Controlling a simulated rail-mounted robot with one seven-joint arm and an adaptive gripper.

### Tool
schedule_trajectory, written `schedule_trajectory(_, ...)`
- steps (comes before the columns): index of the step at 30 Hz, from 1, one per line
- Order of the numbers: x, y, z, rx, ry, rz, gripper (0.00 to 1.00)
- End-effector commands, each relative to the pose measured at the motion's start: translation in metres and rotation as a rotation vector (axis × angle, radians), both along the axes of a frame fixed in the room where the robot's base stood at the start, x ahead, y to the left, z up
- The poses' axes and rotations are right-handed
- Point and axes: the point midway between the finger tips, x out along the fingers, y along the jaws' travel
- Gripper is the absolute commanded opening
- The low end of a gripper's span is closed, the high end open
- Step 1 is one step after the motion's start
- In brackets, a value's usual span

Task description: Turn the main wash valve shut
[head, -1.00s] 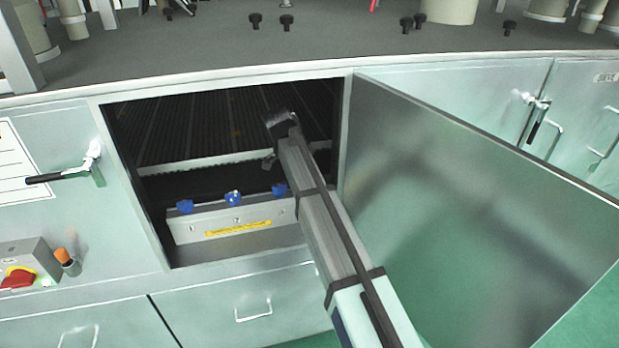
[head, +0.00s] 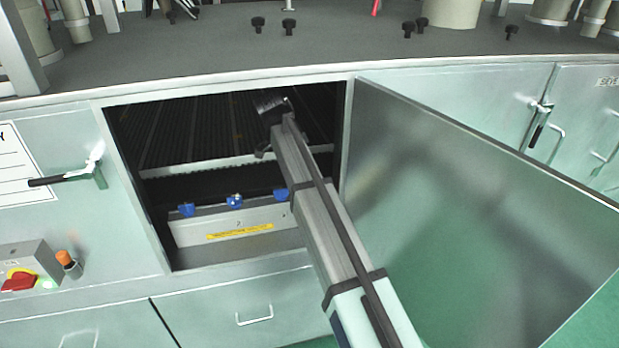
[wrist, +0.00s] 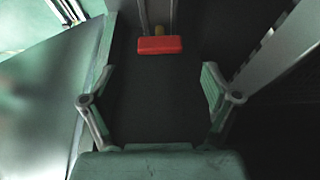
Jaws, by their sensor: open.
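In the wrist view a red handle (wrist: 160,45), likely the main wash valve's, lies crosswise in front of thin pipes. A small yellowish part shows just behind it. My gripper (wrist: 158,75) is open, one finger on each side of the picture, with nothing between them. The red handle is ahead of the fingers, roughly centred, and appears apart from them. In the head view my arm reaches into the open cabinet (head: 158,225). The red handle is not visible there, and the gripper is mostly hidden by my arm.
The open cabinet door (head: 470,220) stands close on the right of my arm. A grey block with blue knobs (head: 235,201) and a yellow label sits low inside the opening. A red rotary switch (head: 20,282) is outside at left. The cabinet interior is dark.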

Motion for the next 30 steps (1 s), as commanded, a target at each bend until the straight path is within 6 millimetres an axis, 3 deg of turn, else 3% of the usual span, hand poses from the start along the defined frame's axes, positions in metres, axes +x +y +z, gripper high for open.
schedule_trajectory(6, -0.004, 0.015, 0.037, 0.000, 0.000, 0.000, 0.88)
schedule_trajectory(12, -0.007, 0.021, 0.054, 0.000, 0.001, 0.000, 0.88)
schedule_trajectory(25, -0.009, 0.023, 0.056, 0.001, 0.003, 0.004, 0.88)
schedule_trajectory(30, -0.027, 0.035, 0.033, 0.017, 0.037, 0.109, 0.88)
